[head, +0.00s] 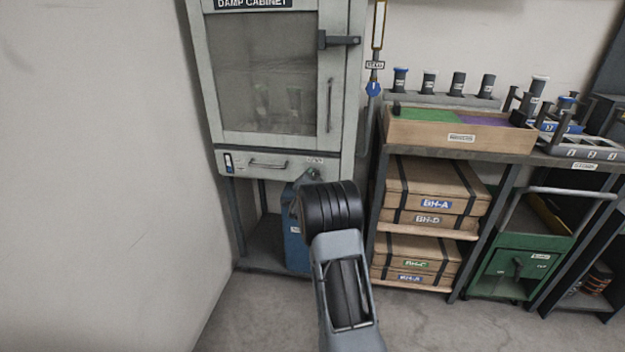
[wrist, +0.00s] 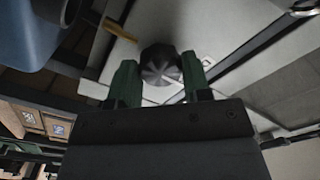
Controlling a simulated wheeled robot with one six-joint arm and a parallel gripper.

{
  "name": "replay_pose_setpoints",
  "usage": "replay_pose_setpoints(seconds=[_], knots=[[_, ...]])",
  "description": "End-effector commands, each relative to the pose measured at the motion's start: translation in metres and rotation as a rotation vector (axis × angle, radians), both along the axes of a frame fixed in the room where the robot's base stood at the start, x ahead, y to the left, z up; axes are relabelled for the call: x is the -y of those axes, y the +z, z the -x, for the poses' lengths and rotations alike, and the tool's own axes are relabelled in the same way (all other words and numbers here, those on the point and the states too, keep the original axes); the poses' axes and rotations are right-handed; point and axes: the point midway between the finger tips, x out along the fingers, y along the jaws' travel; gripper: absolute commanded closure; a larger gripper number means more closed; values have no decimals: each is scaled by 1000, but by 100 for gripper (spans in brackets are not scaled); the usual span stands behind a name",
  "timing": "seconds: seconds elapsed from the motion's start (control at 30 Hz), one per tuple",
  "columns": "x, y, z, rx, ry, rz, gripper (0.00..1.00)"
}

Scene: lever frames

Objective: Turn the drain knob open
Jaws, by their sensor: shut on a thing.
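The damp cabinet (head: 342,90) stands against the wall, a pale grey cabinet with a glass door. Its lower panel (head: 240,163) carries a drawer handle and a small label at the right. The drain knob (wrist: 160,66) is a dark, faceted round knob in the wrist view, set on the pale panel. My gripper (wrist: 161,82) is shut on the knob, with one green finger on each side of it. In the head view my arm hides most of the knob and the fingers. I cannot tell the knob's angle.
A blue container (head: 294,238) stands under the cabinet, close to my arm. A shelf unit with strapped boxes (head: 430,185) and a wooden tray (head: 460,138) stands to the right. A green cart (head: 520,262) is farther right. The floor at the left is clear.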

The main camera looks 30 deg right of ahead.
Motion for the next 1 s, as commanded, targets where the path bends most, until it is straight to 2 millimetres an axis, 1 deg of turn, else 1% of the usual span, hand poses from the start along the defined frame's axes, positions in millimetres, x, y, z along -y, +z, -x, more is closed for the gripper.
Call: replay_pose_setpoints(seconds=[0.03, 0.1, 0.27, 0.47, 1.0], knots=[[0, 0, 0, 0, 0, 0, 75], [0, 0, 0, 0, 0, 0, 79], [0, 0, 0, -9, 0, 9, 79], [0, 0, 0, -65, -1, 67, 79], [1, 1, 0, -400, -1, 418, 79]])
